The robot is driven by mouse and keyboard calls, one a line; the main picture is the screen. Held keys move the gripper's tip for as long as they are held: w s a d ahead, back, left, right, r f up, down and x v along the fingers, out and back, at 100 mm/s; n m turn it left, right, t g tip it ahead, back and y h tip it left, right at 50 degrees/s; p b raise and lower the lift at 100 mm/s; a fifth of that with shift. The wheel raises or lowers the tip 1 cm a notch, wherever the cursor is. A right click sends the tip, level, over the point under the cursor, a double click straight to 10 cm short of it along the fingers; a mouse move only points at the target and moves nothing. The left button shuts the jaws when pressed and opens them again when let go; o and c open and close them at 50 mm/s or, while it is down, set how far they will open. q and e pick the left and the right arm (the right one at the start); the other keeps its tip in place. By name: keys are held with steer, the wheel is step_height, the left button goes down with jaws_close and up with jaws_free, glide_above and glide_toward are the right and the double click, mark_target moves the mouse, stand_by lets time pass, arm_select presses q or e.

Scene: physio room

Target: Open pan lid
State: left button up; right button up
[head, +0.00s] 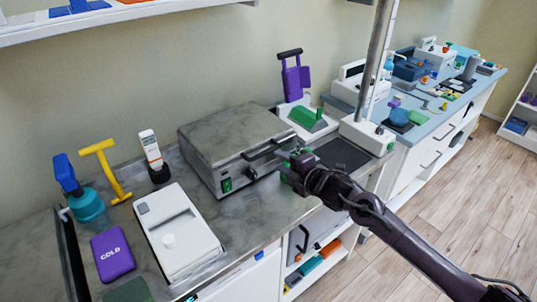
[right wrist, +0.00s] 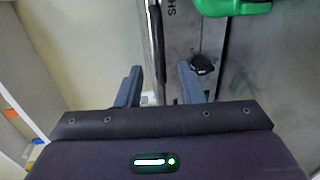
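The pan is a grey metal box-shaped unit (head: 222,140) on the counter, with its flat lid (head: 235,128) down. A dark bar handle (head: 262,150) runs along its front side. My right gripper (head: 287,160) is at the right end of this handle. In the right wrist view its two fingers (right wrist: 160,85) are apart, with a dark upright bar (right wrist: 157,45), which looks like the handle, above and between them. Contact with the bar cannot be told. My left gripper is not in view.
A metal pole (head: 375,60) stands to the right. A shelf edge (head: 120,15) hangs above.

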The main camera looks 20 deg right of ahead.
mark_target(266, 154)
steer(key=p+x, duration=0.1)
steer(key=x, duration=0.6)
jaws_close()
